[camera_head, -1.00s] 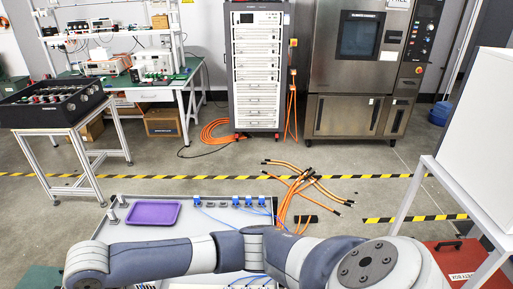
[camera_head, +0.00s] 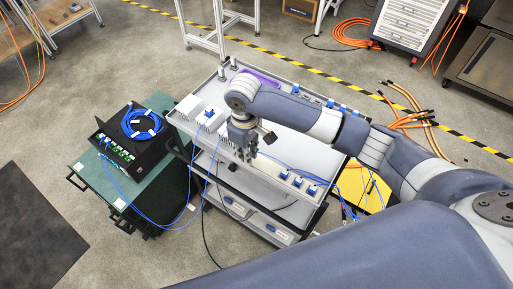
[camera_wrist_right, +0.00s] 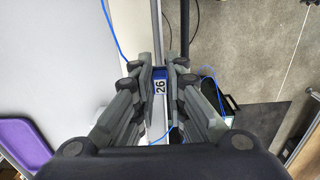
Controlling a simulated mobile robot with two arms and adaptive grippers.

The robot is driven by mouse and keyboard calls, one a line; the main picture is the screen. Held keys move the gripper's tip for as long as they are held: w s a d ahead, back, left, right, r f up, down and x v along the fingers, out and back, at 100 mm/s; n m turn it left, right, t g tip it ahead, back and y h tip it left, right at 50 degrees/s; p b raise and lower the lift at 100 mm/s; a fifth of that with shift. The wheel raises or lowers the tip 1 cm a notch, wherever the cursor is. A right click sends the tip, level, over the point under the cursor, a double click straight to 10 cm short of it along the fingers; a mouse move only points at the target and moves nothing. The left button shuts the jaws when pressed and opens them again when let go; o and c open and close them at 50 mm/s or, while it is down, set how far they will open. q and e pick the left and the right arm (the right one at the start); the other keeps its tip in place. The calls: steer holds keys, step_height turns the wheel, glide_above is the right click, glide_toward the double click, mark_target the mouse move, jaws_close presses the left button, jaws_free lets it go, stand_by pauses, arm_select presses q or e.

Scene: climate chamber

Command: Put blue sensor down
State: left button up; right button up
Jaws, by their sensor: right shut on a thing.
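My right gripper (camera_head: 247,155) points down over the left part of the grey cart top (camera_head: 270,150). In the right wrist view, its fingers (camera_wrist_right: 160,90) are shut on a blue sensor (camera_wrist_right: 159,84) with a white label reading 26. The cart's edge lies below the sensor there; I cannot tell whether the sensor touches it. In the head view, the held sensor is hard to make out behind the fingers. My left gripper is not in view.
White blocks with blue parts (camera_head: 210,118) stand at the cart's left end; several blue sensors (camera_head: 298,182) line its near edge. A purple tray (camera_head: 262,77) lies at the back. A black box (camera_head: 124,152) with coiled blue cable stands on a green table. Loose blue cables hang around the cart.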

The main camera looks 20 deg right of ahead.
steer(key=shift+w+d, duration=0.3)
steer(key=shift+d, duration=0.3)
steer(key=shift+w+d, duration=0.3)
steer(key=shift+d, duration=0.25)
steer(key=f+p, duration=0.2)
steer(key=f, duration=0.1)
steer(key=shift+w+d+f, duration=0.1)
steer(key=shift+d+f, duration=0.2)
steer(key=shift+d, duration=0.05)
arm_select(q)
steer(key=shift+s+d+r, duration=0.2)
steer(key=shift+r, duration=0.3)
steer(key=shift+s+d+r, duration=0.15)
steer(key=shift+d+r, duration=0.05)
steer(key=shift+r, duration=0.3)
arm_select(e)
steer(key=shift+f, duration=0.1)
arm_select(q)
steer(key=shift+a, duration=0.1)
arm_select(e)
steer(key=shift+a+f, duration=0.1)
steer(key=o, duration=0.4)
